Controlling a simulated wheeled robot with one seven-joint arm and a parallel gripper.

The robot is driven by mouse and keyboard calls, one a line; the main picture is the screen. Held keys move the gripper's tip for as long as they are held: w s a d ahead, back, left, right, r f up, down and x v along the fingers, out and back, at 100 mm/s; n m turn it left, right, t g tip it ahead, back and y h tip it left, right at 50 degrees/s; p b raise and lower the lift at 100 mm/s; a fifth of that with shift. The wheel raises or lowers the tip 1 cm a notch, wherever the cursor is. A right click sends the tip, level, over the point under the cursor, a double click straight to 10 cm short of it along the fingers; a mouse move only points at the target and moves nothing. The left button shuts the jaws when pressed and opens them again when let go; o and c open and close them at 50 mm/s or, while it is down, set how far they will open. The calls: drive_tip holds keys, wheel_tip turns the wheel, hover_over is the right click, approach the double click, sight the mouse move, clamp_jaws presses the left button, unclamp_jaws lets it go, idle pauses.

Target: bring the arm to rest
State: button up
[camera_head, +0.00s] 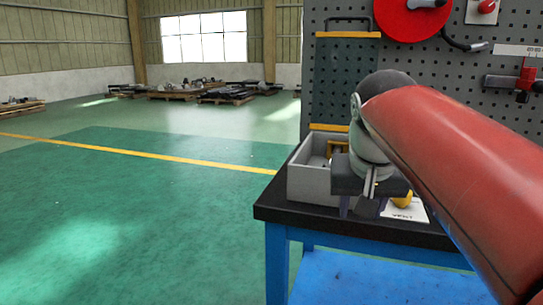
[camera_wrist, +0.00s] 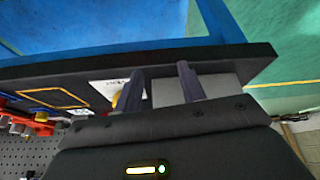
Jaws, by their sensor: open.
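My red arm reaches in from the right in the head view, over the workbench (camera_head: 270,209) with a black top and blue frame. My gripper (camera_head: 358,206) hangs above the bench near its front edge, beside a grey bin (camera_head: 307,184). In the wrist view my gripper (camera_wrist: 159,82) shows its two fingers apart, with nothing seen held between them. A yellow object (camera_head: 402,199) lies by a white printed card (camera_head: 418,212), partly hidden behind the gripper in the head view.
A grey pegboard (camera_head: 340,70) with a red reel (camera_head: 410,14) and hung tools rises behind the bench. Left of the bench is open green floor (camera_head: 120,200) with a yellow line. Loaded pallets (camera_head: 200,93) stand far back.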

drive_tip(key=s+f+n+y, duration=0.1)
drive_tip(key=s+f, duration=1.3)
drive_tip(key=f, duration=0.4)
drive_tip(key=shift+s+d+f+n+t, duration=0.15)
drive_tip(key=shift+f+n+t, duration=0.1)
drive_tip(key=shift+n+t, duration=0.15)
drive_tip(key=shift+c, duration=0.2)
